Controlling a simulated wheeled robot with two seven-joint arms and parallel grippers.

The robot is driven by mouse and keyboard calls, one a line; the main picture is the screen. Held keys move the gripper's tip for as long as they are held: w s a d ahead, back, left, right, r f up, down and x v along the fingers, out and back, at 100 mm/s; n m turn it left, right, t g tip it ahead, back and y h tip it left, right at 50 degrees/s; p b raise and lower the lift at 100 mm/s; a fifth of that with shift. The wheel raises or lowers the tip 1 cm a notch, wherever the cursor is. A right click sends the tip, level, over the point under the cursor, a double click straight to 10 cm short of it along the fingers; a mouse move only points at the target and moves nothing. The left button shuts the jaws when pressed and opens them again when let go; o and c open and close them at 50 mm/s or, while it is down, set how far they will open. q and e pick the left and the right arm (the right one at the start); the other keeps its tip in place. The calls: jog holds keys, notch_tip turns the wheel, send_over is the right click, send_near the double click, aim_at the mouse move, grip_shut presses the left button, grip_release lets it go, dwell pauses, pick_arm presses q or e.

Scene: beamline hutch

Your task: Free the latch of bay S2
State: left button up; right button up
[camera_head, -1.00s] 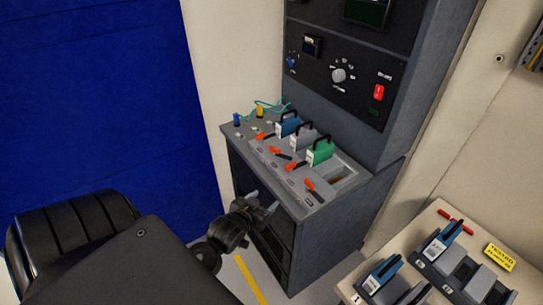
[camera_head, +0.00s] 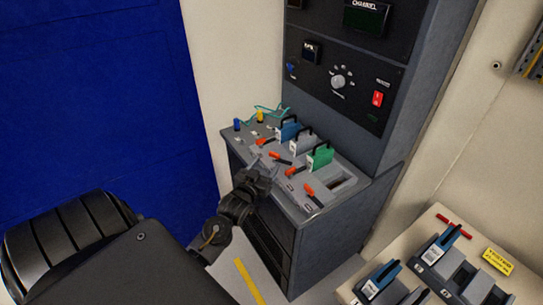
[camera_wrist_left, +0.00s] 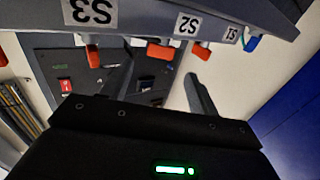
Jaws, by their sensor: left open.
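Bay S2 holds a grey-white module (camera_head: 302,144) with a dark handle, between a blue module (camera_head: 287,130) and a green module (camera_head: 320,157). The orange-red latch of S2 (camera_head: 275,156) sits in front of its module; it shows upside down in the left wrist view (camera_wrist_left: 160,51) near the S2 label (camera_wrist_left: 187,25). My left gripper (camera_head: 266,167) is open and empty at the console's front edge, close to this latch; contact cannot be told. My right gripper is not in view.
Neighbouring orange latches (camera_head: 293,171) stand close on both sides along the grey console (camera_head: 325,215). A control panel with a knob (camera_head: 338,82) rises behind. A table with blue-handled modules (camera_head: 440,243) is at lower right. An empty bay (camera_head: 338,183) is at the console's right.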

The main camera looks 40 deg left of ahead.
aim_at(274, 155)
pick_arm(q)
jog(key=p+x, duration=0.1)
jog(key=x, duration=0.4)
jog(key=shift+w, duration=0.1)
jog(key=c, duration=1)
